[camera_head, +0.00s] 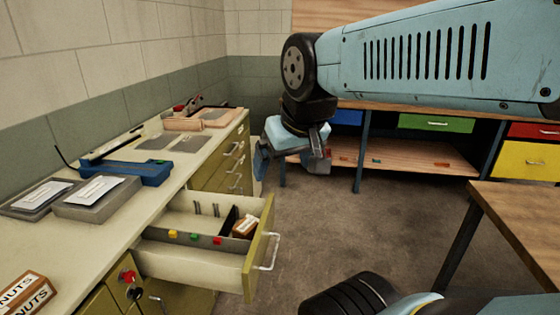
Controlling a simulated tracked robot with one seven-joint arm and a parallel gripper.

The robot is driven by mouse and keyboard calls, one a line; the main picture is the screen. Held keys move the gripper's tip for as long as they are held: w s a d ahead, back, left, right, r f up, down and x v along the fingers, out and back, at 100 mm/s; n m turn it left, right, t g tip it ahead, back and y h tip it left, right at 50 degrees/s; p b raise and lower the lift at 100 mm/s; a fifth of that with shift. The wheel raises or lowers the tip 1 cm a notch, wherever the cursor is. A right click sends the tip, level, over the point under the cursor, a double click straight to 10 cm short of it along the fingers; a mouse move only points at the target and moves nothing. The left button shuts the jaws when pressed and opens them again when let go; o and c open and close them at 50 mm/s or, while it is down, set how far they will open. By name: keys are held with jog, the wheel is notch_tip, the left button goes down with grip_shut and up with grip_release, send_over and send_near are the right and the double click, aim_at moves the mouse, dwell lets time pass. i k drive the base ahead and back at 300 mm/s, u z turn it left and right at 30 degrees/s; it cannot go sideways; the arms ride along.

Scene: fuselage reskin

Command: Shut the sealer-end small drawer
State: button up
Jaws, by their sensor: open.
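One drawer (262,262) of the cream-topped counter on the left stands pulled out, with an olive front and a silver bar handle. Its divided inside holds small coloured pieces, a small brown box and a dark upright piece. I cannot read a label that tells whether it is the sealer-end small drawer. My gripper (291,164) hangs beyond the drawer and a little right of its front, above it and apart from it. Its jaws are open and hold nothing.
The counter top (110,240) bears grey trays, a blue tool (140,172), and a box marked NUTS (25,295). Shut drawers (228,165) lie farther along. A workbench (400,150) with coloured drawers stands at the back, a wooden table (520,205) at right. The floor between is clear.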

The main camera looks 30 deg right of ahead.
aim_at(183, 244)
jog(key=z, duration=0.65)
jog(key=k, duration=1.1)
jog(key=u, duration=0.65)
jog(key=i, duration=1)
jog(key=z, duration=0.05)
